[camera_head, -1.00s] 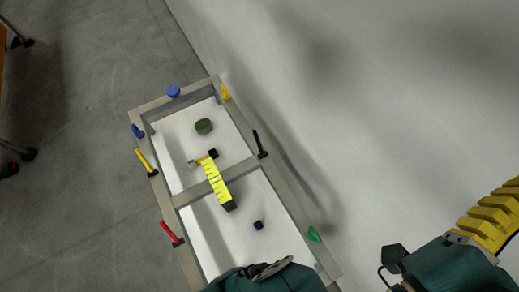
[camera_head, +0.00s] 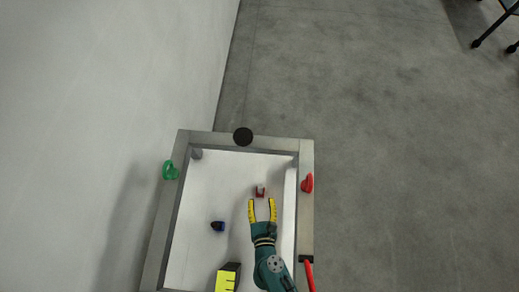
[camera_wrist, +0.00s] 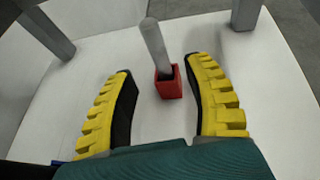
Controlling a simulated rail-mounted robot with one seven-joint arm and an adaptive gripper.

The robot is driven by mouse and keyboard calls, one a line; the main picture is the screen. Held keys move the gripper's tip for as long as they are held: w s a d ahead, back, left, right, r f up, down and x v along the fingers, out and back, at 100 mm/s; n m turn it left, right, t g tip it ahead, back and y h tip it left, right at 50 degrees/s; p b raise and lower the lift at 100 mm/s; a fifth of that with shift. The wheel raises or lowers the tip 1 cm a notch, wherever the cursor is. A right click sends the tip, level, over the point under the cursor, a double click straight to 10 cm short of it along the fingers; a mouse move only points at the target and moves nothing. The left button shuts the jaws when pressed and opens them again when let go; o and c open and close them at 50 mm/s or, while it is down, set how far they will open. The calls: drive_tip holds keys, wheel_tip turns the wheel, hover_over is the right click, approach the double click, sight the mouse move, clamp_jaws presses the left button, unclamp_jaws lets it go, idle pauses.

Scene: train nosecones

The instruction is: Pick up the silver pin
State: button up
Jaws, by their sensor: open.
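The silver pin (camera_wrist: 154,45) is a plain grey rod in the wrist view. It stands up, slightly tilted in the picture, in a small red square holder (camera_wrist: 168,83) on the white surface. In the head view the red holder (camera_head: 260,193) is small, and the pin is hard to make out there. My gripper (camera_head: 262,201) is open and empty, with its yellow-ribbed fingers pointing at the holder. In the wrist view my gripper (camera_wrist: 160,68) has one finger on each side of the holder. The pin shows between and just beyond the fingertips, with no clear contact.
A grey frame (camera_head: 154,245) surrounds the white table surface (camera_head: 215,180). A dark blue piece (camera_head: 217,226) lies left of my arm, and a yellow-and-black block (camera_head: 228,278) is nearer. Green (camera_head: 170,170), black (camera_head: 243,137) and red (camera_head: 307,183) pieces sit along the frame.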

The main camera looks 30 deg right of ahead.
sight(261, 191)
drive_tip(key=x, duration=0.4)
drive_tip(key=r+x, duration=0.1)
drive_tip(key=x, duration=0.1)
drive_tip(key=shift+w, duration=0.1)
clamp_jaws()
